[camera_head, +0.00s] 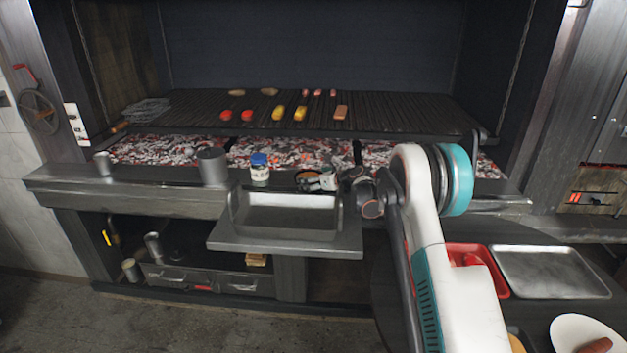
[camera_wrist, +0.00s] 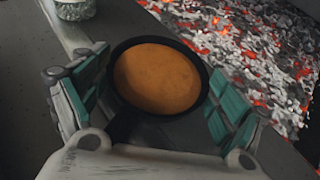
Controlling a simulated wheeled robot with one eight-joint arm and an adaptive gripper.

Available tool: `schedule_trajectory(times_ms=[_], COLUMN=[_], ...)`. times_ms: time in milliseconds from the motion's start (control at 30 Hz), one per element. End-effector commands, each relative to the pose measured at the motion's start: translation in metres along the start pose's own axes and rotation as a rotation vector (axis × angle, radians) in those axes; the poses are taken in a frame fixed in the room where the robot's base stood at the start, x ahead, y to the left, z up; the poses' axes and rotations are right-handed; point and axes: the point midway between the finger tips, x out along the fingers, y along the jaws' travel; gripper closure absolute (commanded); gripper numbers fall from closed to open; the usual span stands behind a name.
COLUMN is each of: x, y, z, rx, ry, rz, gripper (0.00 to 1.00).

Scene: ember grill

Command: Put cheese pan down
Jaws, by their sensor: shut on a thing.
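The cheese pan (camera_wrist: 157,78) is a small round dark pan filled with orange cheese. In the wrist view it lies between my gripper's teal finger pads, its dark handle running back toward the palm. My gripper (camera_head: 322,181) is shut on the pan, at the front ledge of the grill in the head view. There the pan (camera_head: 305,175) is partly hidden by my gripper. The pan is over or on the grey ledge (camera_wrist: 190,130), beside the embers; I cannot tell whether it touches the ledge.
Glowing embers (camera_head: 180,151) lie behind the ledge, under a grate (camera_head: 400,115) holding sausages and vegetables. A blue-lidded jar (camera_head: 259,168) and a metal cup (camera_head: 212,166) stand left of the pan. An empty metal tray (camera_head: 285,232) sits in front. A red tray (camera_head: 490,275) is at right.

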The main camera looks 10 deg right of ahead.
Motion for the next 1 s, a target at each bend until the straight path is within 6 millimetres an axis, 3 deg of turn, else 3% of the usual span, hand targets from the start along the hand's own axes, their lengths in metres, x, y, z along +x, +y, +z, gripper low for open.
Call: schedule_trajectory(times_ms=[67, 100, 133, 600, 1000], x=[0.001, 0.001, 0.001, -0.001, -0.059], y=[0.0, 0.0, 0.0, 0.0, -0.001], z=[-0.001, -0.002, -0.002, 0.001, 0.003], rx=[0.0, 0.0, 0.0, 0.0, 0.0], ry=[-0.001, 0.0, 0.0, 0.0, 0.0], rz=[0.0, 0.0, 0.0, 0.0, -0.001], gripper=[0.57, 0.07, 0.01, 0.0, 0.0])
